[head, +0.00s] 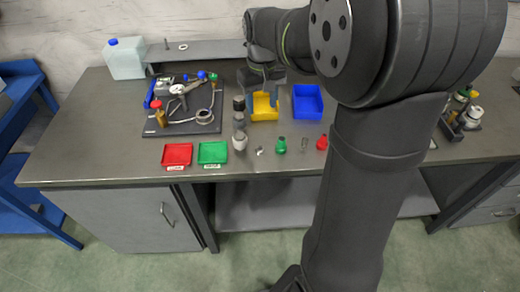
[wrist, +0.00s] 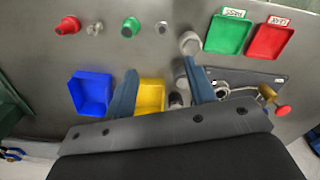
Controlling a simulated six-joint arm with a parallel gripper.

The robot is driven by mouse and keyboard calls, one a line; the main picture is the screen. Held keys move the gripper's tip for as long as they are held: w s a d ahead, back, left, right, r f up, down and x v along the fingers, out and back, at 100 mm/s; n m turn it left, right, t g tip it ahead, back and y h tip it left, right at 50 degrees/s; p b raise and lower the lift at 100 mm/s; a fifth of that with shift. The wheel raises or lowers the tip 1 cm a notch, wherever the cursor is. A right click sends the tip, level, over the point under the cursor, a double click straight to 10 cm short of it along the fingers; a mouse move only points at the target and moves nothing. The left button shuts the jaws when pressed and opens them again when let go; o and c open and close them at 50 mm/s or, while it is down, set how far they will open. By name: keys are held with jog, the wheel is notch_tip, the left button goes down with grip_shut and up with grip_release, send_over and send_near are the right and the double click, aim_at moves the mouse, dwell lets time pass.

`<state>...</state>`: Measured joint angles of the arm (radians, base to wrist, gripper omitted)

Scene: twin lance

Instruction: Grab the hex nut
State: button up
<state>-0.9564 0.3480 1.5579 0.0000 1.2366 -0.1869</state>
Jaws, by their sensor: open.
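Two small silver pieces lie on the grey bench. One silver piece (head: 259,150) is left of the green-topped part and also shows in the wrist view (wrist: 161,27). The other silver piece (head: 304,145) is between the green and red parts and shows in the wrist view (wrist: 95,29). Both are too small to tell surely which is the hex nut. My gripper (wrist: 160,67) is open with its two blue fingers apart and nothing seen between them. In the head view my gripper (head: 264,94) is above the yellow bin, behind the row of small parts.
The yellow bin (head: 264,114) and blue bin (head: 308,102) stand behind the row. A green part (head: 280,146), red part (head: 321,143) and pale cylinder (head: 239,141) flank the silver pieces. Red (head: 177,154) and green (head: 213,152) trays lie left. A cluttered dark board (head: 160,129) is behind them.

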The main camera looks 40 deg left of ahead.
jog(key=n, duration=0.1)
send_over(260, 148)
jog(key=f, duration=1.2)
jog(key=shift+s+d+f, duration=0.1)
jog(key=shift+s+f, duration=0.05)
jog(key=shift+s, duration=0.2)
jog(key=shift+w+f, duration=0.15)
jog(key=shift+f, duration=1.25)
jog(key=shift+w+f, duration=0.15)
jog(key=shift+f, duration=1.2)
jog(key=c, duration=1.1)
